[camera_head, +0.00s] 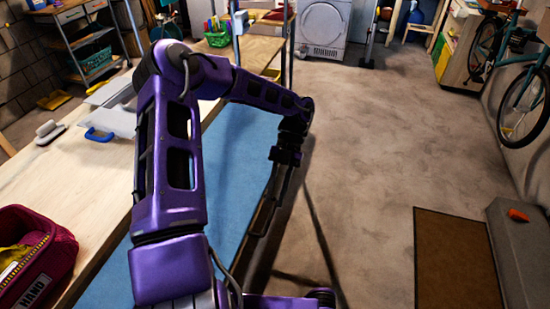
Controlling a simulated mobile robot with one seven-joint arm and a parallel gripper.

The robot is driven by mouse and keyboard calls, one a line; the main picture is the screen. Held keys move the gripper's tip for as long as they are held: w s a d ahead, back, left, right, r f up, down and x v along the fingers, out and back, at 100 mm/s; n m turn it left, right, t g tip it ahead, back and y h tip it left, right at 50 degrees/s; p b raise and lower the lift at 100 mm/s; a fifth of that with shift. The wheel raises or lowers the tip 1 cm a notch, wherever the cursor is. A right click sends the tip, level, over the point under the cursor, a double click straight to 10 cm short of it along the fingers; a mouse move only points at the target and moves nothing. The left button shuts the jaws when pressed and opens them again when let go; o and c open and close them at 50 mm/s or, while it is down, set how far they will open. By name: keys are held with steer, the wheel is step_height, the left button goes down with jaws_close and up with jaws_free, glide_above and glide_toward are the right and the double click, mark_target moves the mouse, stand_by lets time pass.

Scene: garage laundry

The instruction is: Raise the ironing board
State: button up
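A long flat blue surface (228,140), which looks like the ironing board, runs along the right side of the wooden workbench (95,180). My purple arm covers much of it. A dark rail or frame shows along its right edge. My gripper (278,185) is dark and points down at that right edge, beside the dark rail. Its fingers blend with the dark bars there. I cannot tell whether they are apart, shut, or touching the board.
A brown mat (455,262) and a grey box (520,250) lie at the right, near a bicycle (515,90). A white washer (323,28) stands at the back. The middle floor is clear.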

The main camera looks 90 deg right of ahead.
steer(key=v, duration=1.1)
steer(key=shift+d+r, duration=0.2)
steer(key=shift+d, duration=0.05)
